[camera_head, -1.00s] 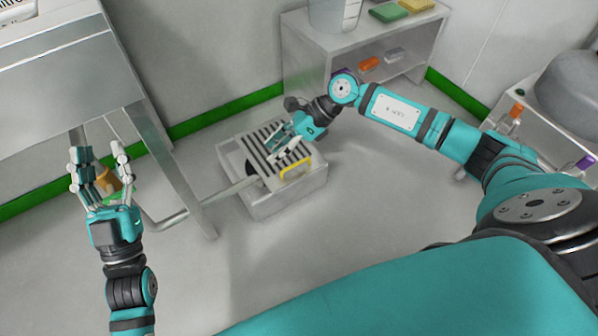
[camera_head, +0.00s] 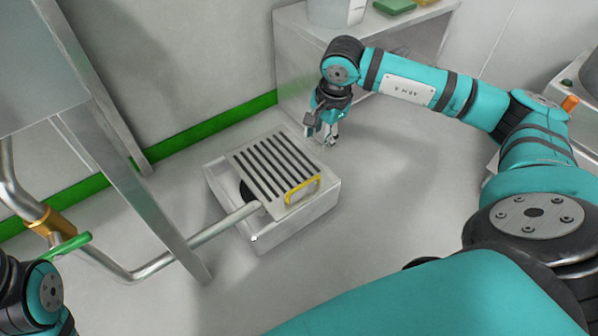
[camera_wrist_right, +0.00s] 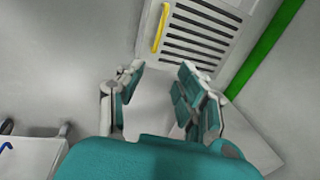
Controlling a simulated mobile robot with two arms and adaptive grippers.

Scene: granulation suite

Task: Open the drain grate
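The drain grate (camera_head: 268,165) is a pale slatted panel with dark slots, lying flat on top of a low grey drain box (camera_head: 252,238). Its yellow handle (camera_head: 302,190) is on the right edge. In the right wrist view the grate (camera_wrist_right: 200,36) and its handle (camera_wrist_right: 159,27) show at the top, beyond the fingers. My right gripper (camera_head: 327,139) hangs behind and to the right of the grate, apart from it. Its fingers (camera_wrist_right: 160,95) are spread with nothing between them. Of my left arm only a part shows at the lower left; its gripper is out of the picture.
A pipe (camera_head: 195,241) with a green-handled valve (camera_head: 66,246) runs into the drain box. A steel table leg (camera_head: 160,225) stands left of it. A shelf unit (camera_head: 300,45) stands behind by the wall. The floor right of the box is clear.

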